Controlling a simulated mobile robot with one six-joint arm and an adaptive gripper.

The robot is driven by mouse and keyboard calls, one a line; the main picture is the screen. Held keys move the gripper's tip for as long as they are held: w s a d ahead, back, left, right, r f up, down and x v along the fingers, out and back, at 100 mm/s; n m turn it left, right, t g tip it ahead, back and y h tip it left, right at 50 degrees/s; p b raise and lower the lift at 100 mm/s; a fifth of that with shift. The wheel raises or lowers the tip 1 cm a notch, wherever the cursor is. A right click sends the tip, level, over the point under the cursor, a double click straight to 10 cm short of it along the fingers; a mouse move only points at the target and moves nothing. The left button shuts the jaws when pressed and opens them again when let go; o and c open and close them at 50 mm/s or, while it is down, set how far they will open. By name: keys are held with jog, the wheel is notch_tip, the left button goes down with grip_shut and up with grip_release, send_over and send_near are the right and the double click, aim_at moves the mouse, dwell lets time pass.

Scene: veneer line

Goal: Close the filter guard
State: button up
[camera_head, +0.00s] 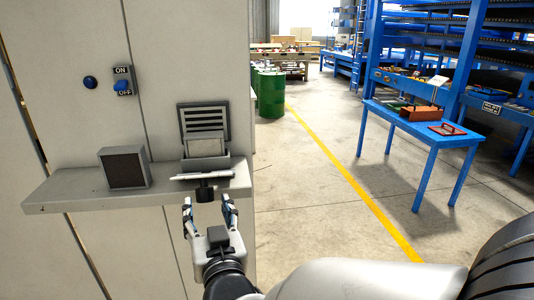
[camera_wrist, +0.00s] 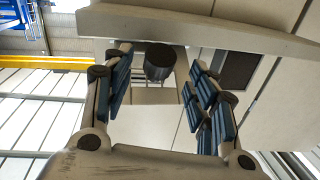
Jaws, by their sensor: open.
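The filter housing (camera_head: 205,163) stands on a grey shelf against a tall cabinet, with a dark louvred panel (camera_head: 203,119) upright at its back and a pale filter face in its front. What looks like the guard is a thin, light flap (camera_head: 201,176) lying about level in front of the housing, so it appears open. A dark knob (camera_head: 205,191) hangs under it. My gripper (camera_head: 209,205) is open just below the knob, pointing up at it. In the wrist view, the round dark knob (camera_wrist: 160,60) shows between the open fingers, with no clear contact.
The shelf (camera_head: 75,190) juts out from the cabinet, and a dark square filter block (camera_head: 124,167) stands on it at left. An ON/OFF switch (camera_head: 121,84) is above. A green drum (camera_head: 270,94) and blue table (camera_head: 421,132) stand farther off.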

aim_at(206, 202)
jog(key=shift+x, duration=2.8)
jog(key=shift+s, duration=0.1)
jog(key=shift+c, duration=0.5)
grip_shut()
